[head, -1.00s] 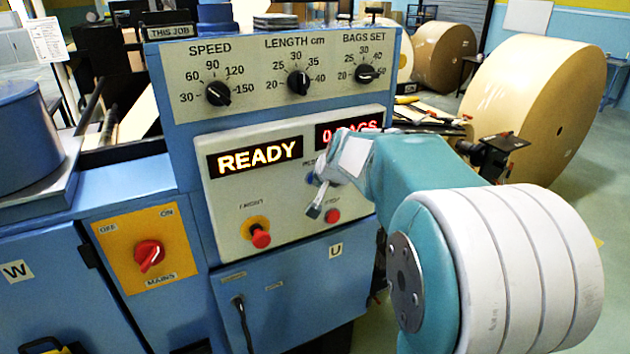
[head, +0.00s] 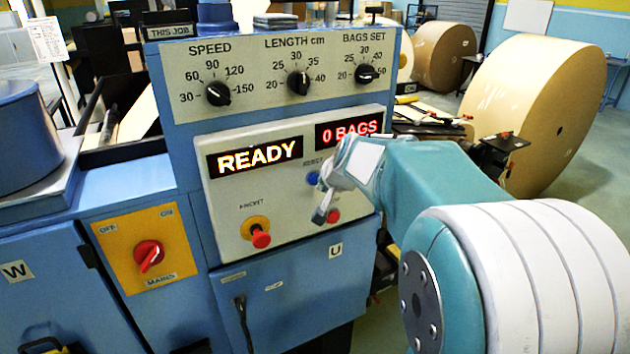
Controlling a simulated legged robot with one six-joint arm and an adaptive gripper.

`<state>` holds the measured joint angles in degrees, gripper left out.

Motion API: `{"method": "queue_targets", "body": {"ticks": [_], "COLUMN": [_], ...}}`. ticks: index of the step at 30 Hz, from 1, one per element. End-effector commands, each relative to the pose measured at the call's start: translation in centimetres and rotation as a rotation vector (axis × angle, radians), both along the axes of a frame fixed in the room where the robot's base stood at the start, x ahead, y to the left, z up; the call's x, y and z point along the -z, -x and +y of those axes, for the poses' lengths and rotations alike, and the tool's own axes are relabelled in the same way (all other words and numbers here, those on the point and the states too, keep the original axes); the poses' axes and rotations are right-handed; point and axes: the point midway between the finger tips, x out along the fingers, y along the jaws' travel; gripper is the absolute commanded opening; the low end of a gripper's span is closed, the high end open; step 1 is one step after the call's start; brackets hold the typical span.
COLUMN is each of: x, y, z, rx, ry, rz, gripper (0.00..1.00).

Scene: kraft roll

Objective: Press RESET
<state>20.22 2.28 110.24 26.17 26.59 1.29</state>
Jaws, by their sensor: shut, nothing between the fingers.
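The blue RESET button (head: 312,178) sits on the white control panel under the right-hand display, with a small, hard-to-read label above it. My gripper (head: 319,217) is shut and empty in front of the panel. The gripper body is right beside the blue button; I cannot tell the exact gap to the panel. The left display (head: 254,158) reads READY and the right display (head: 349,130) reads 0 BAGS.
A red knob on a yellow collar (head: 260,238) sticks out at the panel's lower left. Three black dials, including the bags dial (head: 365,73), line the upper panel. A red mains switch (head: 149,255) is at left. Large kraft rolls (head: 530,115) stand at right.

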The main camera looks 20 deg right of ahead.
Motion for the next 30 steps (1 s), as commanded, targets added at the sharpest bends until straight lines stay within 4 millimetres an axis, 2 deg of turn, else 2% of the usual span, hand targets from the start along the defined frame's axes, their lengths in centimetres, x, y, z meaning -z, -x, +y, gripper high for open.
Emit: {"method": "queue_targets", "body": {"ticks": [15,30], "x": [0.0,0.0], "y": [4.3,4.5], "z": [-0.1,-0.1], "rx": [0.000,0.000], "ry": [-0.001,0.000], "rz": [0.001,0.000], "gripper": [0.00,0.00]}}
